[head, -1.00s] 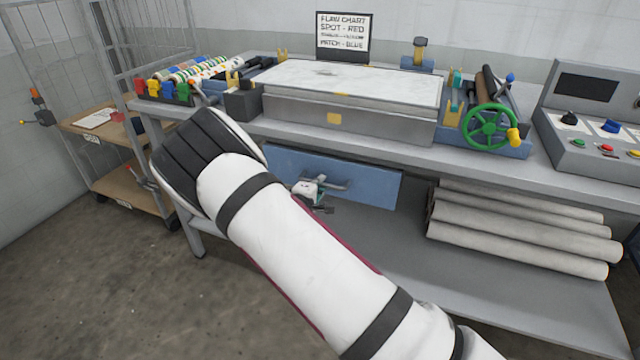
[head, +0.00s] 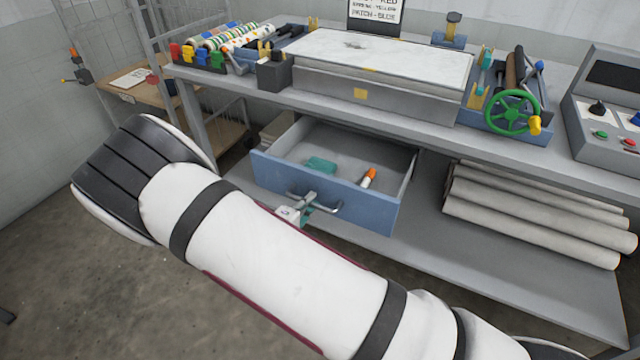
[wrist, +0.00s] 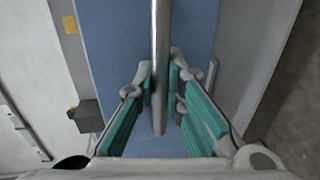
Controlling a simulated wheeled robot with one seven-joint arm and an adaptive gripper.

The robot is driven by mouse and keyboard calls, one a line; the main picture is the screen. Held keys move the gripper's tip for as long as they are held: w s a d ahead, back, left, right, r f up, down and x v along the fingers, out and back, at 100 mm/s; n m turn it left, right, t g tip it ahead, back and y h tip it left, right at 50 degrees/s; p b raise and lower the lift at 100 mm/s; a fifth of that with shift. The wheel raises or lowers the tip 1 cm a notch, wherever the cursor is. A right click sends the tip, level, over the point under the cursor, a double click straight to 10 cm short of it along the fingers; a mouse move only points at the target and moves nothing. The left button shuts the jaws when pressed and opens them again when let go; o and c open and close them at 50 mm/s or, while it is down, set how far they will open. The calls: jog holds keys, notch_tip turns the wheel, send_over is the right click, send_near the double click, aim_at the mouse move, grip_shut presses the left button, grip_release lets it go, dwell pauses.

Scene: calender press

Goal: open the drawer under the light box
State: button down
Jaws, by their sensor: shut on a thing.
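The blue drawer (head: 370,208) under the light box (head: 375,62) stands pulled out, with its grey inside in view. A teal item (head: 320,166) and an orange-and-white item (head: 368,178) lie in it. My gripper (head: 308,202) is at the drawer's front, shut on the metal bar handle (head: 332,208). In the wrist view the handle (wrist: 160,60) runs between the two teal-padded fingers, against the blue drawer front (wrist: 110,50). My arm hides part of the gripper in the head view.
Several pale rolls (head: 540,215) lie on the lower shelf right of the drawer. A green handwheel (head: 512,113) and a control console (head: 610,105) stand on the bench (head: 420,125). A wire rack (head: 160,60) stands at the left. The floor at left is clear.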

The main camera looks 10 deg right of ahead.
jog(key=shift+f+p+v, duration=0.2)
jog(key=shift+v, duration=0.7)
jog(key=shift+f+p+v, duration=0.15)
jog(key=shift+f+v, duration=0.05)
jog(key=shift+v, duration=0.7)
jog(key=shift+s, duration=0.1)
jog(key=c, duration=1.7)
grip_release()
jog(key=shift+o, duration=0.2)
jog(key=v, duration=1.2)
jog(key=shift+a, duration=0.1)
